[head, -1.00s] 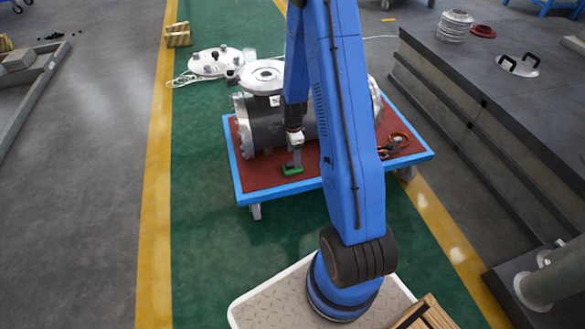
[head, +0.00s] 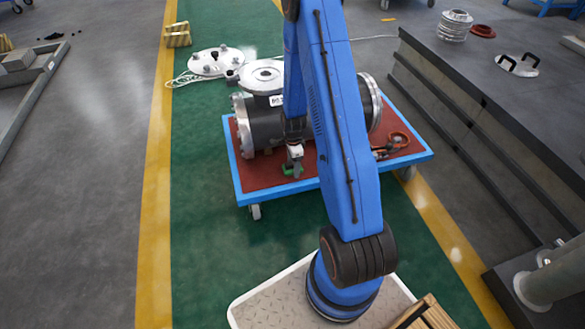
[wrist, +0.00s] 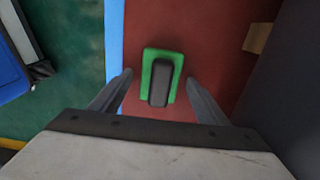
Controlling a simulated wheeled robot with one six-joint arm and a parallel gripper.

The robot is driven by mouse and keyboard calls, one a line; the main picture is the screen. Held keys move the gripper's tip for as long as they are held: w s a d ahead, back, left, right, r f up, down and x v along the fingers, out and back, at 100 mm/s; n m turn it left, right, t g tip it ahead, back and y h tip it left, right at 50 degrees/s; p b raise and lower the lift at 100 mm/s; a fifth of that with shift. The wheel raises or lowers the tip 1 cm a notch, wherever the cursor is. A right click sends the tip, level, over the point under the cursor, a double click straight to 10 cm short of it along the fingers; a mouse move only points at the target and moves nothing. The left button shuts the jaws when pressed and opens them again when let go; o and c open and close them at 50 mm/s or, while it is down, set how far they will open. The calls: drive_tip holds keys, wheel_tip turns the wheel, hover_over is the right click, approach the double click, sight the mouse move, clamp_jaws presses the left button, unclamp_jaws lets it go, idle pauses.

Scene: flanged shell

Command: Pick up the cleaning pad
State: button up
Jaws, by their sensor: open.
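The cleaning pad (wrist: 162,77) is a green rectangle with a dark grip block on top. It lies on the red top of a blue-edged cart (head: 226,150). In the wrist view my gripper (wrist: 158,82) is open, with one finger on each side of the pad and visible gaps between. In the head view my gripper (head: 294,169) is over the pad and hides most of it; a bit of green (head: 287,171) shows. I cannot tell the exact height above the pad.
A dark flanged shell (head: 264,125) lies on the cart just behind the pad. An orange-handled tool (head: 396,141) lies on the cart to the right. A wooden block (wrist: 257,38) shows in the wrist view. Green floor is clear before the cart.

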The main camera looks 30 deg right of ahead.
drive_tip(key=c, duration=1.2)
wheel_tip(320, 180, up, 10)
drive_tip(key=shift+o, duration=1.3)
drive_tip(key=shift+c, duration=0.4)
